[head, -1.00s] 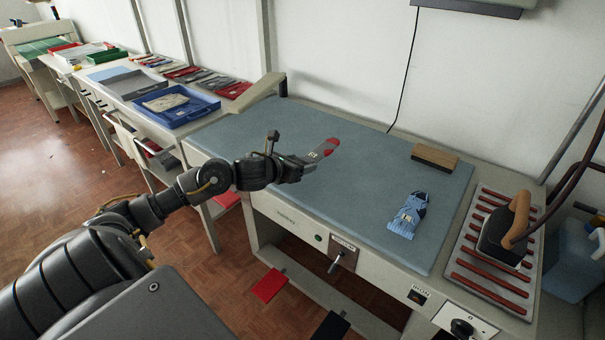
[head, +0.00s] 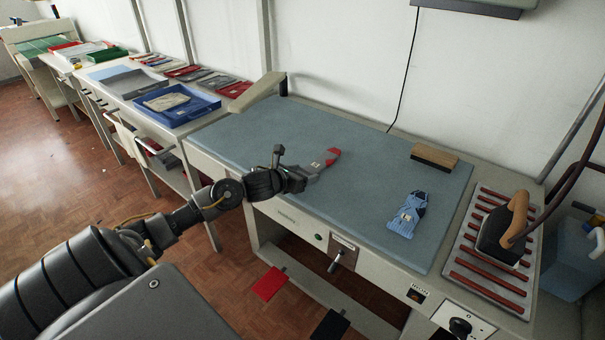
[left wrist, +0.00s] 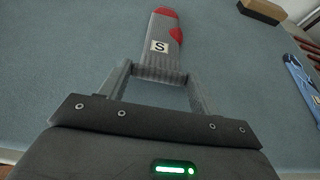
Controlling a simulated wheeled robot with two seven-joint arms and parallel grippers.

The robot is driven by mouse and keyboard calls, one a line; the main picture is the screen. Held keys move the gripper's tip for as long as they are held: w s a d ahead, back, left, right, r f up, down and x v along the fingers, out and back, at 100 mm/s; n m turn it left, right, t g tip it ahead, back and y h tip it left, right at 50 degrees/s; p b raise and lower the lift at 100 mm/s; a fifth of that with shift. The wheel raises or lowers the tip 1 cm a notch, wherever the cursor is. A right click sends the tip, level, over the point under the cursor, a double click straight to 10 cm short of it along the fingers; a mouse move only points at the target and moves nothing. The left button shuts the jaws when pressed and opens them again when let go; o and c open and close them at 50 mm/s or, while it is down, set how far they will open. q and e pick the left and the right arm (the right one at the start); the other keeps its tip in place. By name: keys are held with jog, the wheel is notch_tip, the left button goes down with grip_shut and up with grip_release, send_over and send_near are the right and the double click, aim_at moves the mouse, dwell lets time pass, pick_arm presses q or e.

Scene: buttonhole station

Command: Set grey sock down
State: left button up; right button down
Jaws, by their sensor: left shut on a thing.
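The grey sock (head: 323,163) has a red toe and heel and a white label with an S. My left gripper (head: 302,176) is shut on its near end, over the front left part of the blue-grey pressing table (head: 290,130). In the left wrist view the sock (left wrist: 164,45) extends away from the fingertips (left wrist: 160,76), close over the table surface. I cannot tell whether it touches the surface. My right gripper is not in view.
A blue sock (head: 408,214) lies on the table to the right. A wooden block (head: 434,156) lies at the back right. An iron (head: 504,224) stands on a red-barred rest at the right. The table's middle is clear.

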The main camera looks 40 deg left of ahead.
pick_arm(q)
jog(key=o, duration=0.9)
jog(key=shift+o, duration=0.2)
jog(key=shift+r+p, duration=0.2)
jog(key=shift+p, duration=0.1)
jog(key=b+v, duration=0.1)
jog(key=v, duration=1.1)
jog(key=shift+b, duration=0.3)
jog(key=shift+f, duration=0.15)
